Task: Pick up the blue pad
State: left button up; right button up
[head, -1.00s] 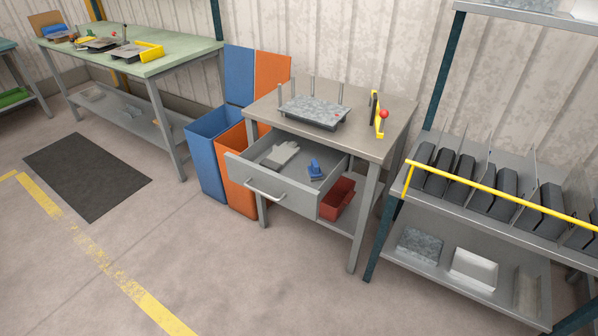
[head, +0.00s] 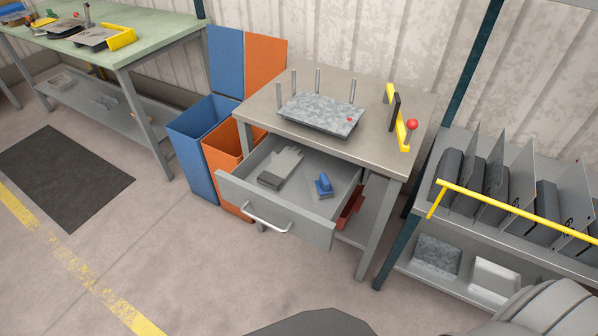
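A small blue object (head: 323,185), which looks like the blue pad, lies in the right part of the open drawer (head: 275,216) under the small grey workbench. A grey glove-like item (head: 281,168) lies to its left in the same drawer. Neither of my grippers shows in the head view. A grey rounded shape at the bottom right looks like part of my own arm.
The workbench top (head: 260,98) carries a grey speckled plate (head: 322,112) and a yellow fixture with a red knob (head: 412,124). Blue (head: 196,150) and orange (head: 228,165) bins stand left of it. A rack (head: 425,218) stands at right. Floor before the drawer is largely clear.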

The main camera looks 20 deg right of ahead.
aim_at(323, 189)
jog(key=z, duration=0.35)
jog(key=i, duration=0.7)
jog(key=z, duration=0.6)
